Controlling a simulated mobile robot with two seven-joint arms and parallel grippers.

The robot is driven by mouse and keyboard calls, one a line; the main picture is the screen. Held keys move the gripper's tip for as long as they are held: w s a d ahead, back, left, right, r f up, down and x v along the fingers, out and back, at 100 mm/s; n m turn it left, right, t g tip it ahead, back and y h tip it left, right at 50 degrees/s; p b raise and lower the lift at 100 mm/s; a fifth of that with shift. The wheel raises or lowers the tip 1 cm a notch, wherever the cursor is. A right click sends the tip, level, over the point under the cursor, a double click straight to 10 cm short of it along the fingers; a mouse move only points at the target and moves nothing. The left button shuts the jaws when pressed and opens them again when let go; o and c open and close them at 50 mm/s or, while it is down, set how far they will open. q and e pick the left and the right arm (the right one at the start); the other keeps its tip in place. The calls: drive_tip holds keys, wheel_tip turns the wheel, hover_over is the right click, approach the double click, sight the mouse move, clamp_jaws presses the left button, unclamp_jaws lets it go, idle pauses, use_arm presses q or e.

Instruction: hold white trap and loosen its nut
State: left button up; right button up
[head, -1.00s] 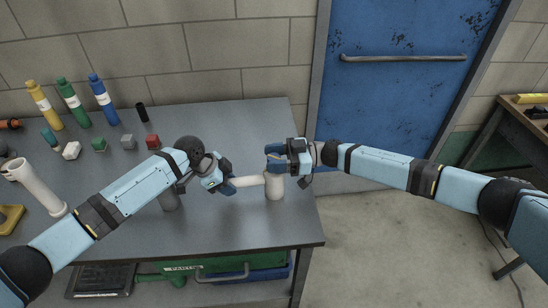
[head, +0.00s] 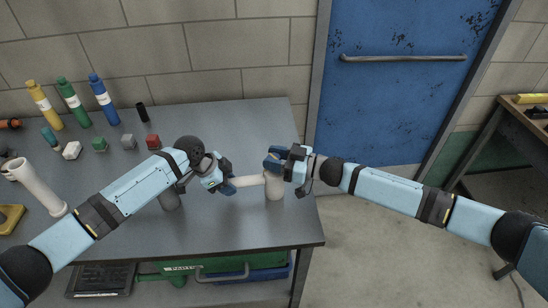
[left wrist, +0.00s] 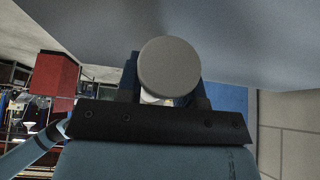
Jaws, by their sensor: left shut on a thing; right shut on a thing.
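The white trap (head: 274,190) stands near the right end of the grey bench, an upright white body with a white pipe running left from it. My left gripper (head: 229,179) is shut on the left end of that pipe. My right gripper (head: 274,164) is shut at the top of the upright body, where the nut sits. The nut itself is hidden by the fingers.
A grey cylinder (head: 170,198) stands under my left arm. A green case (head: 180,269) lies below. The bench's right edge is close to the trap.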

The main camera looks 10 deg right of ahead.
use_arm(q)
drive_tip(key=shift+d, duration=0.1)
use_arm(e)
drive_tip(key=m+t+h, duration=0.2)
drive_tip(key=t, duration=0.1)
drive_tip(key=m+t+h, duration=0.2)
drive_tip(key=m+t, duration=0.1)
drive_tip(key=shift+s+a+r+t+h, duration=0.1)
drive_tip(key=shift+a+t+h, duration=0.1)
drive_tip(key=shift+t+h, duration=0.15)
drive_tip(key=shift+m+t+h, duration=0.35)
drive_tip(key=shift+m, duration=0.05)
drive_tip(key=shift+d+h, duration=0.15)
drive_tip(key=shift+h, duration=0.15)
drive_tip(key=o, duration=0.9)
drive_tip(key=shift+o, duration=0.2)
drive_tip(key=shift+d, duration=0.1)
use_arm(q)
drive_tip(key=o, duration=0.9)
use_arm(e)
drive_tip(key=v, duration=1.1)
drive_tip(key=shift+s+d+f, duration=0.2)
drive_tip(key=shift+s+d, duration=0.05)
drive_tip(key=shift+s, duration=0.05)
